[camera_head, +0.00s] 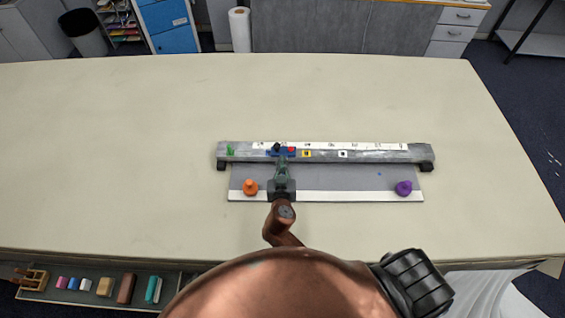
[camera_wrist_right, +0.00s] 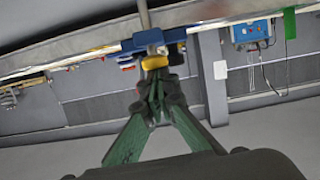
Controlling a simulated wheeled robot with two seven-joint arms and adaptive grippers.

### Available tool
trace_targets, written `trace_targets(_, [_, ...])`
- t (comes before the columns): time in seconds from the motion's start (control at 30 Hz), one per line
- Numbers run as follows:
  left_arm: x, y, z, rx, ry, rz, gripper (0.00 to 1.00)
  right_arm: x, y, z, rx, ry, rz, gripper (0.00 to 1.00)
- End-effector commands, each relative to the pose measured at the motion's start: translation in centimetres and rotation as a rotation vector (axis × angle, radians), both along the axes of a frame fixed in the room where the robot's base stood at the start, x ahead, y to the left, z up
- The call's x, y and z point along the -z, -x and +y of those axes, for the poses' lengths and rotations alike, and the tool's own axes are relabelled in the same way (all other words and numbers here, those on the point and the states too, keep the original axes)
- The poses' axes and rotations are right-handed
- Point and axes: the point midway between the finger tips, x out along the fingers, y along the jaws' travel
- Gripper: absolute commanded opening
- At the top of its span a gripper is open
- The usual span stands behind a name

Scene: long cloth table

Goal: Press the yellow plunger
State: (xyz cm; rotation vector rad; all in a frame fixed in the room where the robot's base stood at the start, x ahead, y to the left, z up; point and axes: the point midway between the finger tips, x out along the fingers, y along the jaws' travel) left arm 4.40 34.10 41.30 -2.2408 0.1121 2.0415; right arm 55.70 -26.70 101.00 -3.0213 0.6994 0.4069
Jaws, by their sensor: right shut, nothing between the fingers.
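My right gripper (camera_head: 283,165) reaches over the grey bar of a long device (camera_head: 390,153) on the table. Its fingers are shut and empty. In the right wrist view the green fingers of the right gripper (camera_wrist_right: 156,82) meet just below a yellow plunger (camera_wrist_right: 154,63), which sits under a blue block (camera_wrist_right: 143,40). Fingertips and plunger look very close; I cannot tell whether they touch. In the head view the gripper hides the plunger, and a blue and red part (camera_head: 291,150) shows beside the fingertips. My left gripper is not seen.
An orange knob (camera_head: 250,187) and a purple knob (camera_head: 403,188) stand on the device's front plate. A green piece (camera_head: 230,150) is at the bar's left end. A yellow square (camera_head: 306,154) and a white square (camera_head: 343,154) lie right of the gripper. The surrounding table (camera_head: 120,150) is clear.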

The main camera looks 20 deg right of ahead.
Motion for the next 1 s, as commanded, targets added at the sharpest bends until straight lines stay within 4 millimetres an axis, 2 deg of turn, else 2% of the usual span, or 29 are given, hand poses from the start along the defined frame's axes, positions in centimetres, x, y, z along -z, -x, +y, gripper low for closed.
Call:
trace_targets(0.03, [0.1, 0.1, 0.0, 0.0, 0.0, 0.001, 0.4, 1.2, 0.3, -0.1, 0.003, -0.007, 0.022, 0.0])
trace_targets(0.23, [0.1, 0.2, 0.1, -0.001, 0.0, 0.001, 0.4, 1.1, 1.3, 0.4, 0.003, -0.008, 0.025, 0.0])
trace_targets(0.7, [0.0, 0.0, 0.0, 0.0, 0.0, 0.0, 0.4, -2.2, 8.8, 4.3, 0.002, -0.004, 0.007, 0.0])
trace_targets(0.83, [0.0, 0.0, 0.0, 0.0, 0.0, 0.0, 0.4, -2.7, 10.0, 4.9, 0.001, -0.001, 0.004, 0.0])
trace_targets(1.0, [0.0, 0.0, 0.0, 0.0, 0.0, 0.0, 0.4, -3.1, 10.6, 5.2, 0.001, -0.001, 0.0, 0.0])
